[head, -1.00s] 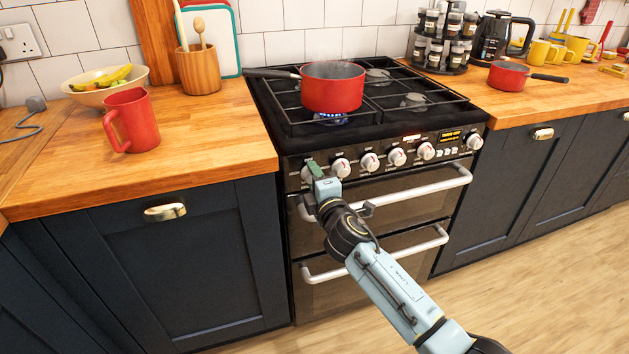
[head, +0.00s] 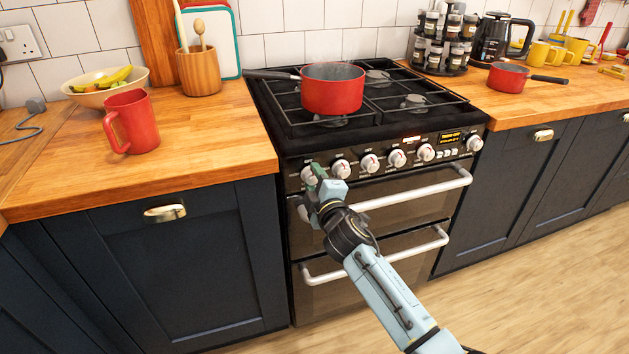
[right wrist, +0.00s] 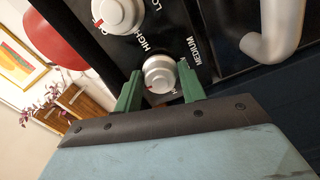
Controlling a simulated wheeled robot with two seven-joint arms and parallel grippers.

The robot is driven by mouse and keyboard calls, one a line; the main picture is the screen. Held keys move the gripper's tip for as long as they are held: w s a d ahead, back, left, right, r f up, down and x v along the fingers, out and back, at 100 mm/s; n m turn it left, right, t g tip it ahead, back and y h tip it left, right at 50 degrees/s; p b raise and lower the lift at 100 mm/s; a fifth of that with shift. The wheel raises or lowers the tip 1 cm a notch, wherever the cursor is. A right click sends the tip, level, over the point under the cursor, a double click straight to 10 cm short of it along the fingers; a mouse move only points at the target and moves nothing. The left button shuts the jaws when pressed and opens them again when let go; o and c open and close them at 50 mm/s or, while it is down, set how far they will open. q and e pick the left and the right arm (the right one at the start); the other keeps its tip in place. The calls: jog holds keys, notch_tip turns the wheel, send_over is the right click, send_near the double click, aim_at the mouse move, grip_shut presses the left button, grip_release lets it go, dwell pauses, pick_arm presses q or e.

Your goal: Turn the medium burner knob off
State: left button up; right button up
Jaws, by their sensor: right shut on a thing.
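The medium burner knob (right wrist: 160,74) is silver with a red mark, beside the word MEDIUM in the right wrist view. In the head view it is the leftmost knob (head: 307,174) on the cooker's front panel, partly covered by my gripper. My right gripper (right wrist: 160,88) has its green fingers on either side of this knob, shut on it. It also shows in the head view (head: 317,175). No flame shows under the red pot (head: 333,90) on the front left burner. My left gripper is not in view.
More knobs (head: 370,162) run along the panel to the right. The oven handle (head: 420,190) sticks out just below my gripper. A wooden counter (head: 210,150) with a red mug (head: 131,121) is on the left.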

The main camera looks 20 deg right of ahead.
jog(key=o, duration=0.8)
jog(key=shift+s, duration=0.2)
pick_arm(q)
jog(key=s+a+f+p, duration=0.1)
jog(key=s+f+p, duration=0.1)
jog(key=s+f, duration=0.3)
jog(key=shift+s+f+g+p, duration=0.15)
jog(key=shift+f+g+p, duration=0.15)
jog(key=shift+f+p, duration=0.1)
pick_arm(e)
jog(key=s, duration=1.3)
jog(key=shift+d, duration=0.25)
